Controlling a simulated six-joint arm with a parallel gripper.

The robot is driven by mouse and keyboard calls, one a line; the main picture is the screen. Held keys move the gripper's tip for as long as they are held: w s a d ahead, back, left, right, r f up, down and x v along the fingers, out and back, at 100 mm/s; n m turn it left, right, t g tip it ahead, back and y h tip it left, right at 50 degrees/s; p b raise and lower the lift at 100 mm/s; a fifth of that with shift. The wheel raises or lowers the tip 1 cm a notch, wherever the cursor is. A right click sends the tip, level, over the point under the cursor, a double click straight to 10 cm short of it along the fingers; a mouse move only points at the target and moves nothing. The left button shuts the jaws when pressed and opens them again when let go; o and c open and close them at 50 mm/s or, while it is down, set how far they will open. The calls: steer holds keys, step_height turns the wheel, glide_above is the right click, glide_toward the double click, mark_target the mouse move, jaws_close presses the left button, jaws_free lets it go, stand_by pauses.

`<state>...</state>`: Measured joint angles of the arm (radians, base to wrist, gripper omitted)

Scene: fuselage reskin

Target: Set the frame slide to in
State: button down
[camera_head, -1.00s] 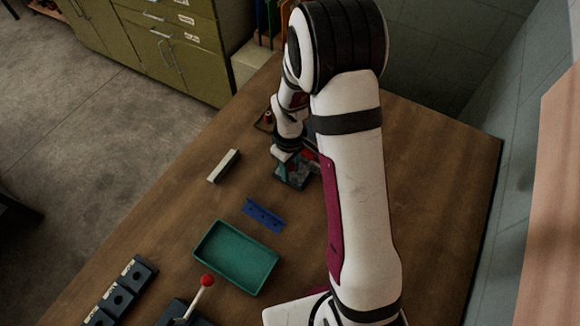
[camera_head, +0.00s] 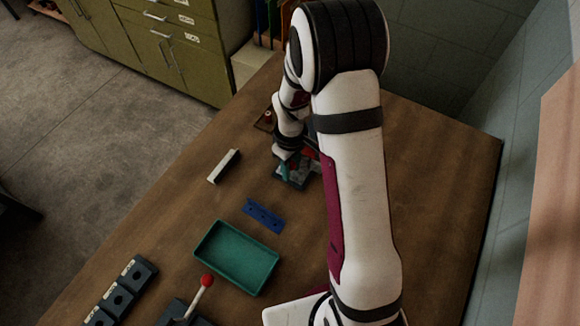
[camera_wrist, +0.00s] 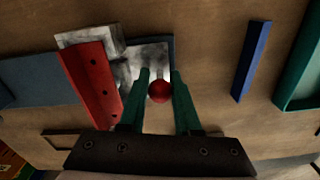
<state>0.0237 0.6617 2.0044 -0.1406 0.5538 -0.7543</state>
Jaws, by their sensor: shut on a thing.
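The frame slide's fixture (camera_head: 300,180) sits on the bench under my arm, mostly hidden in the head view. In the wrist view it shows a red bar with holes (camera_wrist: 92,84), a pale metal block (camera_wrist: 88,38) and a blue-grey base (camera_wrist: 30,80). A round red knob (camera_wrist: 159,91) stands beside the red bar. My gripper (camera_wrist: 160,78) has its two green fingers shut on this knob, one on each side. The gripper also shows in the head view (camera_head: 284,170). I cannot tell the slide's exact position.
A blue bracket (camera_head: 263,215) and a teal tray (camera_head: 211,270) lie nearer on the bench. A white bar (camera_head: 224,166) lies to the left. A red-knobbed lever (camera_head: 206,282) and dark blocks with holes (camera_head: 122,297) are at the front. Bench right of my arm is clear.

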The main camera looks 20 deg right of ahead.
steer(key=w+d, duration=0.5)
steer(key=shift+w+d, duration=0.3)
steer(key=shift+w, duration=0.05)
steer(key=c, duration=0.7)
jaws_free()
steer(key=shift+o, duration=0.2)
step_height(320, 180, up, 16)
steer(key=shift+o, duration=0.3)
steer(key=s+a+t+h, duration=0.1)
steer(key=a, duration=0.1)
steer(key=s+a+t+h, duration=0.1)
steer(key=s+a, duration=0.1)
steer(key=shift+r+h, duration=0.15)
steer(key=shift+h, duration=0.25)
steer(key=x, duration=1.5)
steer(key=shift+w+d+f, duration=0.1)
steer(key=shift+f, duration=0.2)
